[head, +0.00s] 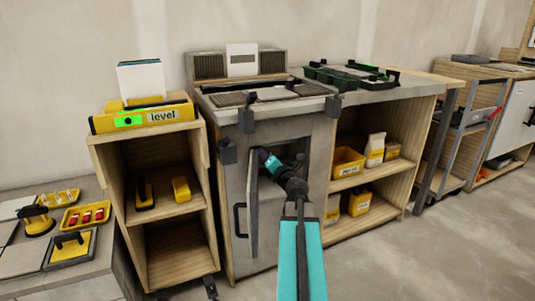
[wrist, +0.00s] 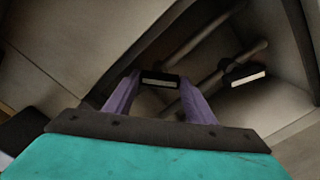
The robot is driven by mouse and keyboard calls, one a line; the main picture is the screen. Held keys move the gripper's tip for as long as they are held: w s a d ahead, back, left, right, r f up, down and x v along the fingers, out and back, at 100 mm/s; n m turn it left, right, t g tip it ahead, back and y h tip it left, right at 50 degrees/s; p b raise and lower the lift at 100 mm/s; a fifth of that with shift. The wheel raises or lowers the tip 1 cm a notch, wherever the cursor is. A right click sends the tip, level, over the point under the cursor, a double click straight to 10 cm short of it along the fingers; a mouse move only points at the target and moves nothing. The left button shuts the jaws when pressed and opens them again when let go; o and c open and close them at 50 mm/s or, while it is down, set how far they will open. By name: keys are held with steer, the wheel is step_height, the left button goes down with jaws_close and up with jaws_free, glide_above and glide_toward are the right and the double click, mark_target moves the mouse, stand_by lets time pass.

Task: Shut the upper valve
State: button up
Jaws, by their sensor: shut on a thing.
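My gripper (wrist: 160,88) has its two purple fingers on either side of a black valve handle (wrist: 160,79) with a pale label, and is shut on it. A second, similar black handle (wrist: 246,75) sits apart to the right in the wrist view. Pale pipes (wrist: 205,76) run diagonally behind them. I cannot tell from these views which handle is the upper one. In the head view my arm reaches into the grey cabinet (head: 319,225), past its open door (head: 253,205). The valves are hidden there.
The open door stands close to the left of my arm. A wooden shelf unit (head: 208,235) with a yellow level (head: 143,117) on top is to the left. Open shelves with yellow bins (head: 347,161) are to the right. The floor at right is clear.

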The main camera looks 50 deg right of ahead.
steer(key=shift+a+f+p, duration=0.1)
steer(key=shift+p, duration=0.55)
steer(key=m+p, duration=0.7)
steer(key=p, duration=0.4)
steer(key=shift+f, duration=0.1)
steer(key=o, duration=0.8)
steer(key=shift+c, duration=0.2)
